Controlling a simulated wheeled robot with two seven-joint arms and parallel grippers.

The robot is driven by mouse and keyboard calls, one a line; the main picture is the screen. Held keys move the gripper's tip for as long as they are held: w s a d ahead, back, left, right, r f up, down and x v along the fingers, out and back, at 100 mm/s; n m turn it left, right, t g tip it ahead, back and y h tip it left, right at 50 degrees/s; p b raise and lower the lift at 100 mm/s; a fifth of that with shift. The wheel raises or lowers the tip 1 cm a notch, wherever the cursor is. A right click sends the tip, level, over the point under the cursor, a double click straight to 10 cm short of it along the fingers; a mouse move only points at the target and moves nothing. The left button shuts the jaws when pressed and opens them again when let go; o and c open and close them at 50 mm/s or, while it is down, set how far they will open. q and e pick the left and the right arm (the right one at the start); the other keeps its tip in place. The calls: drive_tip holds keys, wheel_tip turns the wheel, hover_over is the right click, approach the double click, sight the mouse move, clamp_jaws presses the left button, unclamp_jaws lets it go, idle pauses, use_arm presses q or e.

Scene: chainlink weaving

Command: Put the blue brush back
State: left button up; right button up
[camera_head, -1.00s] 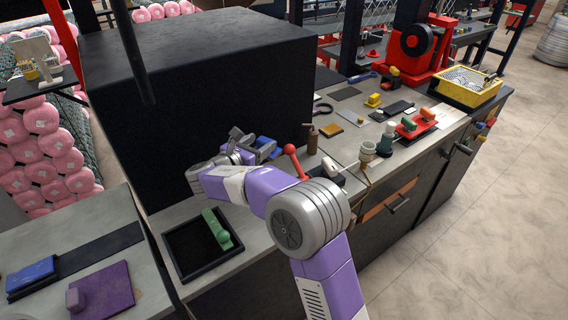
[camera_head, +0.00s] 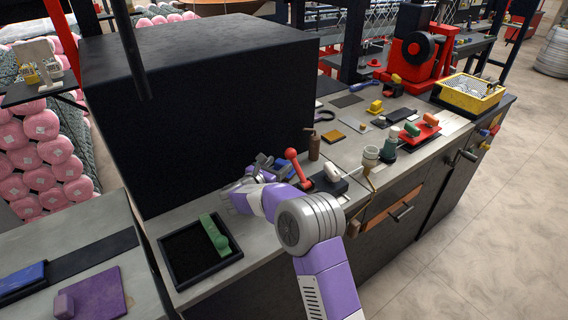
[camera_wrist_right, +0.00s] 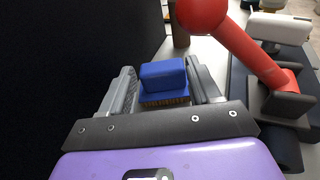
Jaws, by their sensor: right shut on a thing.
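The blue brush (camera_wrist_right: 163,77) has a blue block-like back and tan bristles underneath, and it sits between the two fingers of my right gripper (camera_wrist_right: 165,85) in the wrist view. In the head view my right gripper (camera_head: 270,168) is over the bench by the large black box, and the brush (camera_head: 283,166) is a small blue patch partly hidden by the fingers. The right gripper is shut on the brush. A blue pad (camera_head: 22,279) lies on the left table, cut by the frame edge. My left gripper is not in view.
A red-ball lever (camera_head: 293,156) stands close beside the right gripper, with a brown bottle (camera_head: 314,147) behind it. The black box (camera_head: 200,110) blocks the far side. A black tray (camera_head: 185,262) holds a green brush (camera_head: 214,234). A purple pad (camera_head: 97,292) lies on the left table.

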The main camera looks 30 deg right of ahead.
sight(283, 162)
drive_tip(key=x, duration=0.4)
drive_tip(key=shift+w+d+f+b, duration=0.2)
drive_tip(key=shift+d+b, duration=0.1)
drive_tip(key=shift+b, duration=0.1)
drive_tip(key=shift+f, duration=0.15)
drive_tip(key=shift+a, duration=0.1)
drive_tip(key=o, duration=1.1)
drive_tip(key=shift+c, duration=0.2)
